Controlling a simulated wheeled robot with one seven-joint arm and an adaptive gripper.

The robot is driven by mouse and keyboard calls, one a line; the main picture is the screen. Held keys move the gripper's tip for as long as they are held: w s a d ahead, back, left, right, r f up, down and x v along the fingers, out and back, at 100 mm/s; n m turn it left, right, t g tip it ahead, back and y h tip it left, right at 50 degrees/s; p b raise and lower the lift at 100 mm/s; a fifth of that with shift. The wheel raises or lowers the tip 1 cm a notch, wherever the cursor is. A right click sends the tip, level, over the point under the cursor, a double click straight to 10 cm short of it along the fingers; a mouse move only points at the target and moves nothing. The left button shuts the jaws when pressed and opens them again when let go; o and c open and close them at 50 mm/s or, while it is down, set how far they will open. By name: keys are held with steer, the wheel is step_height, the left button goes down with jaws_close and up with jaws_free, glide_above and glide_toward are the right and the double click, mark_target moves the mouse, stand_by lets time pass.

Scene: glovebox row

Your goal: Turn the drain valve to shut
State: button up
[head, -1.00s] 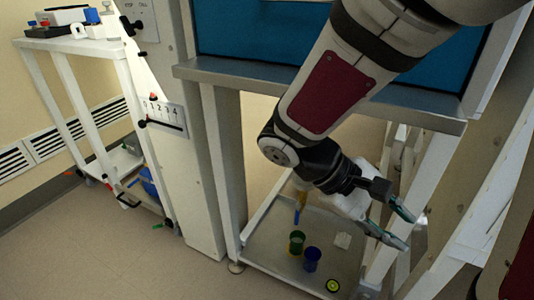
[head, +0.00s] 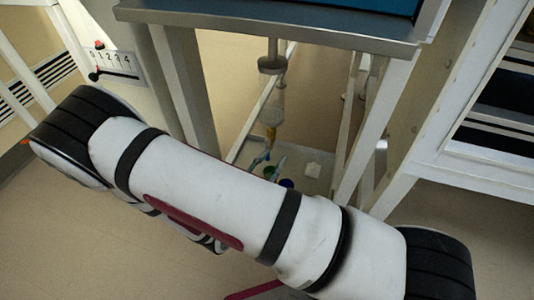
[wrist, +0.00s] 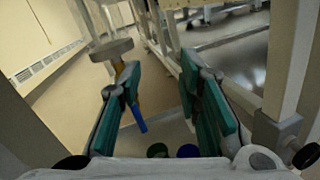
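The drain valve is on a pipe hanging under the glovebox. Its amber body (head: 271,131) sits below a clear section and a grey flange (head: 271,65). Its blue lever (head: 260,159) hangs downward below the body. In the wrist view the blue lever (wrist: 138,118) and the amber part show between my fingers, nearer the left finger, which hides part of the valve. My gripper (wrist: 160,62) is open, with teal pads wide apart and nothing held. I cannot tell whether the left finger touches the valve. In the head view my arm hides most of my gripper.
A green cup (head: 269,172), a blue cup (head: 287,183) and a small white block (head: 313,170) stand on the low shelf (head: 325,186) under the valve. White frame legs (head: 375,130) flank the space. A numbered lever panel (head: 113,64) is at the left.

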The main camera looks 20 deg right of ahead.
step_height(320, 180, down, 11)
steer(key=a+n+t+y, duration=0.3)
steer(key=n+t+y, duration=0.1)
steer(key=n+y, duration=0.35)
steer(key=d+b+x, duration=0.1)
steer(key=b+x, duration=0.3)
steer(key=x, duration=0.9)
steer(key=shift+s+n+h, duration=0.25)
steer(key=shift+n+h, duration=0.1)
steer(key=shift+h, duration=0.1)
steer(key=shift+r, duration=0.1)
jaws_close()
